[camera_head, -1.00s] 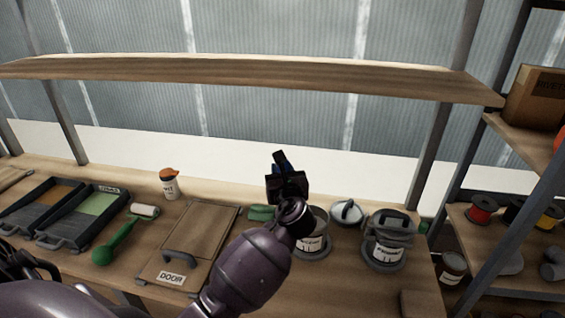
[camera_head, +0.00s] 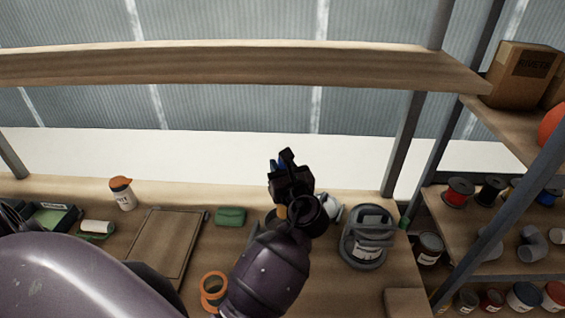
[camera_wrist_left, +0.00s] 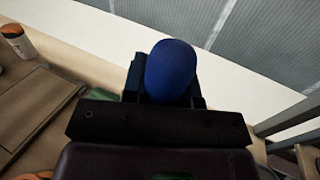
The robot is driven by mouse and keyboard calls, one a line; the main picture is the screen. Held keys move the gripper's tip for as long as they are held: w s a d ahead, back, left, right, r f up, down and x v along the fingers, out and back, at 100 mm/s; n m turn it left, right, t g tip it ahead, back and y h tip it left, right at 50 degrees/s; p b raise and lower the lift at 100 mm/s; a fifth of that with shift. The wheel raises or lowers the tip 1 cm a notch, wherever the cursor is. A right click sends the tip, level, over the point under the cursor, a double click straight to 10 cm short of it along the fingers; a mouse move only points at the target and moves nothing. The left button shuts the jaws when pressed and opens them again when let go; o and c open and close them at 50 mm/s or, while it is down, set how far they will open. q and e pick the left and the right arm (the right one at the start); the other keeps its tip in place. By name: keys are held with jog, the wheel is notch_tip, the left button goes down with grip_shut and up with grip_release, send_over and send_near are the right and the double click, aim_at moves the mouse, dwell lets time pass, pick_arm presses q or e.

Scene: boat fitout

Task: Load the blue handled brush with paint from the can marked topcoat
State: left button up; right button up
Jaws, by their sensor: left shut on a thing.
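My left gripper (camera_head: 284,168) is above the back of the bench, right of the picture's middle. It is shut on the blue handled brush (camera_head: 273,166), whose blue handle end sticks up between the fingers. The rounded blue handle end also shows large in the left wrist view (camera_wrist_left: 170,70). The bristles are hidden below the gripper. Another labelled can seen earlier is hidden behind my arm. My right gripper is not in view.
A pale lid (camera_head: 331,206) lies partly hidden behind my wrist. A green block (camera_head: 230,216), a flat board (camera_head: 166,242), an orange ring (camera_head: 213,290) and a bottle with an orange cap (camera_head: 123,193) are to the left. A wooden shelf (camera_head: 230,68) spans above the bench.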

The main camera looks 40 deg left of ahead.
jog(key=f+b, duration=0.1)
jog(key=b, duration=0.1)
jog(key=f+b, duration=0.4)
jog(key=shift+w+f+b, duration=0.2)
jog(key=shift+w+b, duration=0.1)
jog(key=shift+b, duration=0.05)
dwell(0.7)
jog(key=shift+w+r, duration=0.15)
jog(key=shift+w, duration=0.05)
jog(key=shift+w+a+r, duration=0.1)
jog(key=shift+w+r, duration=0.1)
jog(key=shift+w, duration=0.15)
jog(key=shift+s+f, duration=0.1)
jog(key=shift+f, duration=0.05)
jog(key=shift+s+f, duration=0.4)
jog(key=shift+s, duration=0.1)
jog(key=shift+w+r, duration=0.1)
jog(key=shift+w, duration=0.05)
